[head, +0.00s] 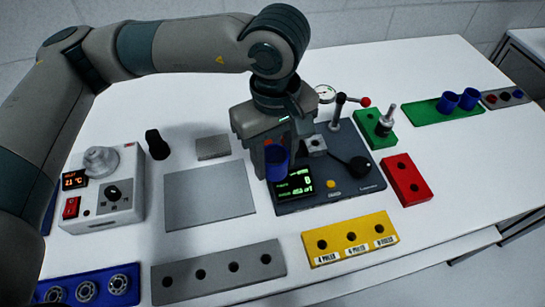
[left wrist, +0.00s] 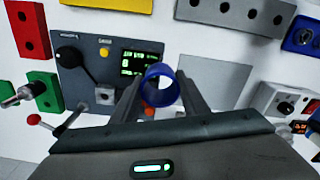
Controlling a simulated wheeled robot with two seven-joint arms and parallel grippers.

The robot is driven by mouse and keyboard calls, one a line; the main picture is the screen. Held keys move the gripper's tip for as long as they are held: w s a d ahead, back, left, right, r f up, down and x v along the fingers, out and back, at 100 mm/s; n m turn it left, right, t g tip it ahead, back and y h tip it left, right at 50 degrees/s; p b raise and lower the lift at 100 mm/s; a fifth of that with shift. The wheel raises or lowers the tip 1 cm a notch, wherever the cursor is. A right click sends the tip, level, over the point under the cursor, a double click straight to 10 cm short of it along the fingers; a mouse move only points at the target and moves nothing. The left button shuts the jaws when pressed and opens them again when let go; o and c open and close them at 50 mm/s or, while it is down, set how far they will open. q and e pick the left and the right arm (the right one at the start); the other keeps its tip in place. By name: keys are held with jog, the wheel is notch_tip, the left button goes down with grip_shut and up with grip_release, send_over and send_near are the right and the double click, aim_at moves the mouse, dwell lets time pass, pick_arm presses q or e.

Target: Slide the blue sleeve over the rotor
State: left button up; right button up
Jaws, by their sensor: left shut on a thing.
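My left gripper (head: 268,150) is shut on a blue sleeve (head: 277,163), a short open tube held above the left part of the dark instrument. In the left wrist view the sleeve (left wrist: 160,84) sits between the two fingers, its open end facing the camera. What looks like the rotor (head: 385,121), a silver shaft with a dark body, stands upright in a green block (head: 375,127) to the right, well apart from the sleeve. It also shows at the left of the left wrist view (left wrist: 24,94). My right gripper is not in view.
The dark instrument (head: 335,190) has a lit display, a black knob and a red-tipped lever. Two more blue sleeves (head: 449,101) stand on a green tray (head: 420,114). Red (head: 406,172), yellow (head: 375,236) and grey (head: 216,268) holed blocks surround it. A heater box (head: 125,190) stands left.

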pick_arm(q)
jog(key=w+a+f+m, duration=0.1)
jog(key=a+f+m, duration=0.1)
jog(key=a, duration=0.4)
jog(key=w+a+f+m, duration=0.1)
jog(key=a+f+m, duration=0.1)
jog(key=a, duration=0.5)
jog(key=w+a+f+m, duration=0.1)
jog(key=a+f+m, duration=0.1)
jog(key=a, duration=0.4)
jog(key=shift+w+a+f, duration=0.3)
jog(key=shift+f, duration=0.1)
jog(key=shift+s, duration=0.1)
